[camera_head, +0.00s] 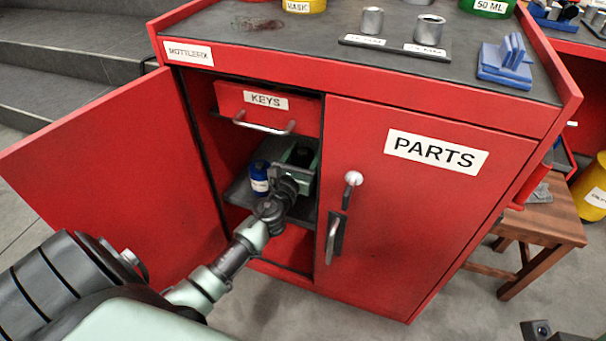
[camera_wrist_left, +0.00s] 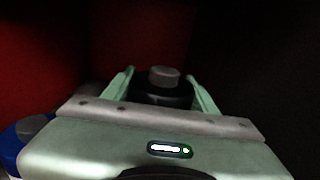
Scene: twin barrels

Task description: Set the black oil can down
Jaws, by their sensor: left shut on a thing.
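My left gripper (camera_head: 301,160) reaches through the open left door of the red cabinet and is over the grey shelf (camera_head: 238,190). The black oil can (camera_wrist_left: 165,92) stands between its two pale green fingers in the left wrist view, with a grey cap on top. The fingers are shut on it. In the head view only a dark bit of the can shows, and the gripper and wrist hide the rest. Whether its base touches the shelf cannot be told. My right gripper is not seen.
A blue can (camera_head: 259,176) with a white label stands on the shelf just left of my gripper; it also shows in the left wrist view (camera_wrist_left: 11,155). The KEYS drawer (camera_head: 266,106) is above. The open door (camera_head: 110,175) is left, the shut PARTS door (camera_head: 420,210) right.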

